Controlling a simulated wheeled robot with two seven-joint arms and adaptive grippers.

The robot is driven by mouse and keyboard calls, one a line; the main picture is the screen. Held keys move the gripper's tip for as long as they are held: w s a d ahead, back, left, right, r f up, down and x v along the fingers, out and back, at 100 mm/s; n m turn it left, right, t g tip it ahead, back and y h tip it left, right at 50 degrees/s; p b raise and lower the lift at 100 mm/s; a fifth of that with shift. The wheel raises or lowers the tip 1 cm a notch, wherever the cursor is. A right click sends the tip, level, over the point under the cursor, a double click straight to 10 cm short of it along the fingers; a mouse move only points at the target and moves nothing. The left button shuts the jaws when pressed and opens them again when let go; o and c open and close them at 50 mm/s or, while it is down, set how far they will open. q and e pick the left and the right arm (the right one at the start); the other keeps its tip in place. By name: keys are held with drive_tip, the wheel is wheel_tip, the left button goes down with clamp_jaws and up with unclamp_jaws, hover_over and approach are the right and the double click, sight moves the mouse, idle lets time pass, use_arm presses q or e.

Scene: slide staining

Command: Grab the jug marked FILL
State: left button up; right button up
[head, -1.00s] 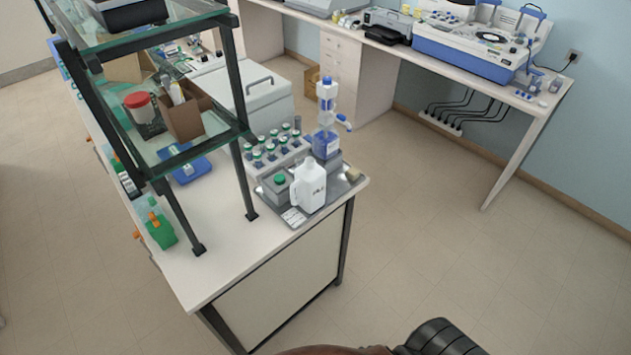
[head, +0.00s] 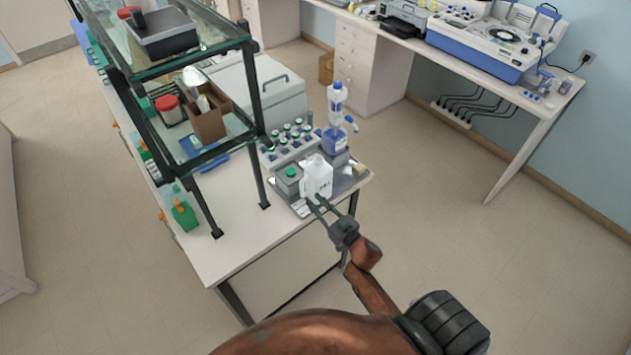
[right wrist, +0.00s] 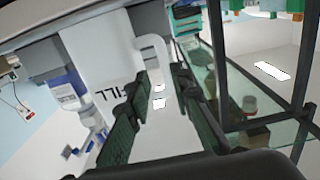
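The white jug (head: 317,178) stands upright on a grey tray (head: 347,184) at the near corner of the bench. The right wrist view shows the jug (right wrist: 100,62) upside down, with dark lettering partly hidden by a finger; "ILL" is readable. My right gripper (head: 317,201) is open at the near side of the jug. In the right wrist view its fingers (right wrist: 158,82) are apart, with the jug's handle (right wrist: 155,50) lined up between or just beyond them. I cannot tell whether they touch it. My left gripper is not in view.
A grey box with a green knob (head: 290,173) sits left of the jug. A blue-and-white dispenser bottle (head: 336,135) stands behind it, next to a rack of green-capped bottles (head: 290,145). A glass shelf unit (head: 215,155) rises on the left. The floor at right is clear.

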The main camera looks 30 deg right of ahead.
sight(302, 194)
drive_tip(key=w, duration=0.5)
drive_tip(key=w+a, duration=0.1)
drive_tip(key=w, duration=0.2)
drive_tip(key=shift+r+p, duration=0.1)
drive_tip(key=shift+p, duration=0.3)
drive_tip(key=shift+s, duration=0.1)
clamp_jaws()
drive_tip(key=shift+r, duration=0.1)
